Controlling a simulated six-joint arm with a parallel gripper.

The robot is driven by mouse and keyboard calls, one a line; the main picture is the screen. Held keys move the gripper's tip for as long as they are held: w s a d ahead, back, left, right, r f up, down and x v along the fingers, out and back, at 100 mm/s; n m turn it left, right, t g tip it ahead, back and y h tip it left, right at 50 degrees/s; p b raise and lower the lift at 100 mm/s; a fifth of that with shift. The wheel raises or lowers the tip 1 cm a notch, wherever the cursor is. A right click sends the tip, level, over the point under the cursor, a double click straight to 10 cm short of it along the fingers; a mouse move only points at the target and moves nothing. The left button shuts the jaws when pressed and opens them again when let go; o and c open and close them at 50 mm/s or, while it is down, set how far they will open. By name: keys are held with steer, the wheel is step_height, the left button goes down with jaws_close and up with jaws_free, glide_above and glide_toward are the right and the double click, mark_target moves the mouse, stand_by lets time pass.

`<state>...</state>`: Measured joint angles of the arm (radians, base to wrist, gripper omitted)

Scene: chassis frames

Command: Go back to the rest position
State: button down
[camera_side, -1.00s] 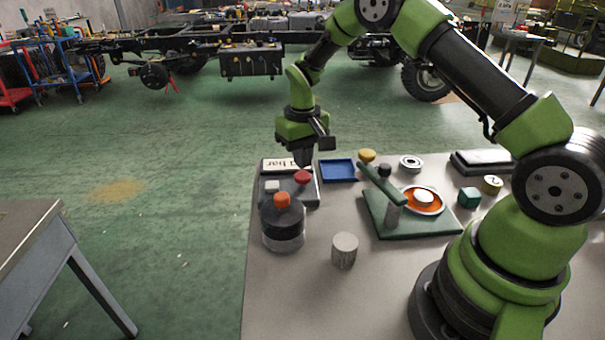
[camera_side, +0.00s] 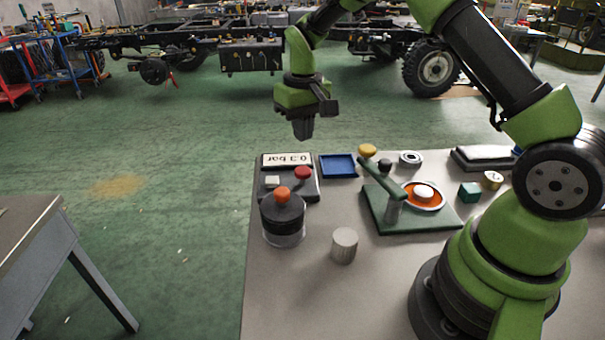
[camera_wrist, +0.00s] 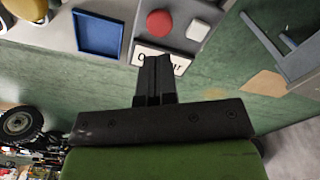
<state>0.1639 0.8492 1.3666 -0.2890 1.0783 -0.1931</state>
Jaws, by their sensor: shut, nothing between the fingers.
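My gripper (camera_side: 303,128) is shut and empty, raised in the air above the far left corner of the table (camera_side: 300,290). The fingers are apart from the device in the side view.
A dark jar with an orange knob (camera_side: 283,215) and a grey cylinder (camera_side: 344,246) stand in front. Air above the device is free.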

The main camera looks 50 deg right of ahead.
steer(key=s+a+r+t, duration=0.25)
steer(key=s+r, duration=0.25)
steer(key=r, duration=0.3)
steer(key=s+a+r+t, duration=0.1)
steer(key=s+a+r, duration=0.25)
steer(key=r, duration=0.45)
steer(key=s+a+r+t+y, duration=0.1)
steer(key=s+t, duration=0.1)
steer(key=s, duration=0.5)
steer(key=s+a+m+t+y, duration=0.1)
steer(key=s+a, duration=0.1)
steer(key=s, duration=0.6)
steer(key=shift+s+r+t, duration=0.15)
steer(key=shift+r+t, duration=0.2)
